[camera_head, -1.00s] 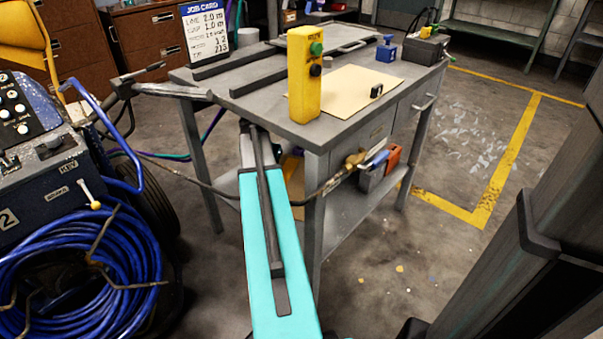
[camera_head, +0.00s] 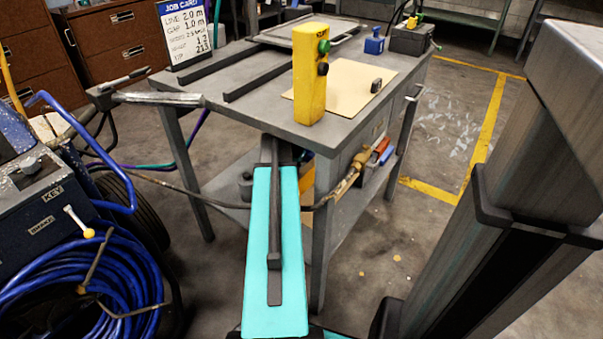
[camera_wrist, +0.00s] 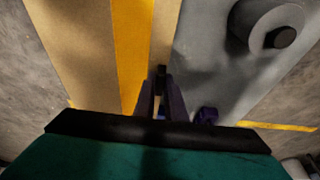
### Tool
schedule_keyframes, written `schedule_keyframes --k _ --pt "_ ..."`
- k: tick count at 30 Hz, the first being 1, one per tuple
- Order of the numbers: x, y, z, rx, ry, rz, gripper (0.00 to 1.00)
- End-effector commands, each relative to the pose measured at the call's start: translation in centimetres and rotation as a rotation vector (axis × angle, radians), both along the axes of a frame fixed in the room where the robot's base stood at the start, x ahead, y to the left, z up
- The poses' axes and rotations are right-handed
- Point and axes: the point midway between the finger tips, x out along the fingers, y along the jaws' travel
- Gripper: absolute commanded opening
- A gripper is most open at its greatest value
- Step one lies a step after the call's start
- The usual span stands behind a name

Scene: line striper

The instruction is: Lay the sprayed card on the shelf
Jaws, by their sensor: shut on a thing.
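The sprayed card (camera_wrist: 85,45) is tan with a yellow stripe along it. In the wrist view it reaches away from my gripper (camera_wrist: 161,84), whose fingers are shut at its edge. In the head view a small yellow and tan part of the card (camera_head: 305,178) shows below the bench top, beside the front leg. The bench top hides my gripper there. The grey lower shelf (camera_head: 342,213) is under the bench, and its grey surface (camera_wrist: 205,75) lies right of the card in the wrist view. I cannot tell whether the card touches the shelf.
A grey round object (camera_wrist: 265,25) stands on the shelf to the card's right. The bench top (camera_head: 215,85) carries a yellow button box (camera_head: 309,80), a tan sheet (camera_head: 350,97) and a blue block (camera_head: 374,42). A hose (camera_head: 225,200) crosses the bench's front. A blue hose coil (camera_head: 90,275) stands left.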

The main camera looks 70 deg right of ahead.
Motion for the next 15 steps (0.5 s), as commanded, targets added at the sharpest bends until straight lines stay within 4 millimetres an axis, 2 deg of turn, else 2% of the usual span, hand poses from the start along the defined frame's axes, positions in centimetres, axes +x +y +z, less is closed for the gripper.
schedule_keyframes --k 7,15 --pt "0.2 0.1 -0.6 0.0 0.0 0.004 0.0" --pt "0.4 0.2 -4.0 0.001 0.001 0.006 0.0"
